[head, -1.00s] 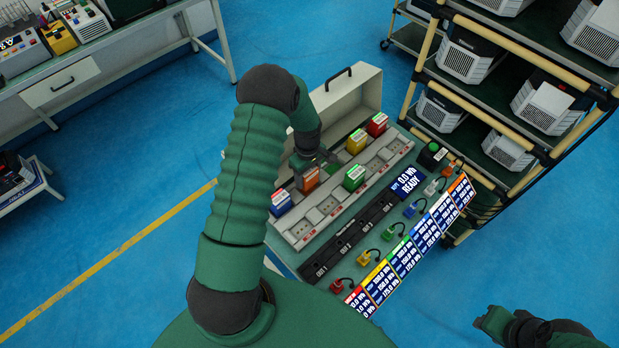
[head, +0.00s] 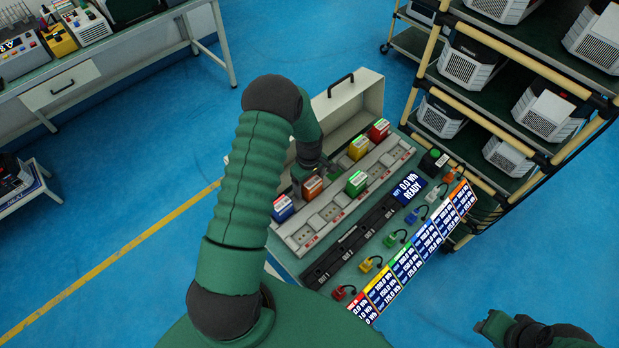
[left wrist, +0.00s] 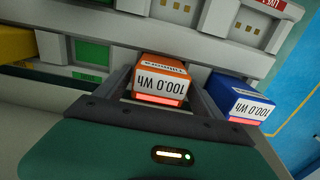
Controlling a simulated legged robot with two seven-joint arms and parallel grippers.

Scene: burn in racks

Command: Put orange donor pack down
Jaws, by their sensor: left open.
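The orange donor pack (head: 312,187) stands in the back row of the grey slotted rack (head: 328,214), left of the middle. In the left wrist view the orange pack (left wrist: 160,82) shows its 100.0 Wh label between my fingers. My left gripper (head: 307,172) is open around it, one finger on each side; it also shows in the left wrist view (left wrist: 160,95). Whether a finger still touches the pack is hard to tell. The pack's underside is hidden. My right gripper (head: 488,324) is at the lower right, far from the rack, its jaws unclear.
A blue pack (head: 282,208) stands close beside the orange one. Yellow (head: 359,146), red (head: 379,130) and green (head: 356,183) packs are farther right. An open case lid (head: 345,108) rises behind. A shelf rack (head: 480,85) stands right; a display reads READY.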

